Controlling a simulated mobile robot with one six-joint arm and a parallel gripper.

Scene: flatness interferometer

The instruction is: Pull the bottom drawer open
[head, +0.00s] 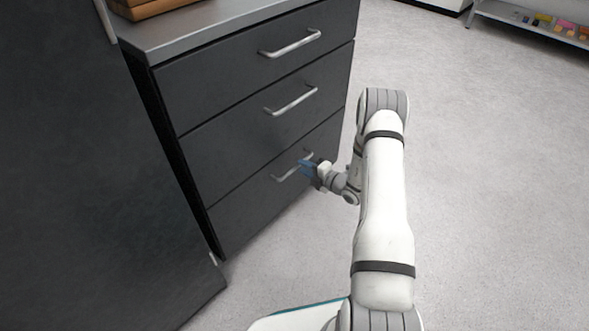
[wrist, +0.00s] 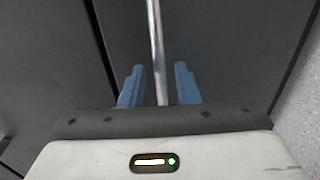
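The bottom drawer (head: 245,203) is the lowest of three dark drawer fronts in the head view, and it looks flush with the cabinet. Its silver bar handle (head: 288,174) is partly hidden by my gripper (head: 309,168). In the wrist view the handle (wrist: 157,45) runs upright between the two blue fingers of my gripper (wrist: 160,86). The fingers are open, with a gap on each side of the bar. The drawer front (wrist: 220,40) fills most of the space behind them.
The middle drawer (head: 230,135) and top drawer (head: 220,80) above look shut. A grey countertop (head: 190,30) bears a wooden object (head: 150,8). A dark panel (head: 90,180) stands at left. The floor (head: 480,180) to the right is clear; a low shelf (head: 530,22) stands far back.

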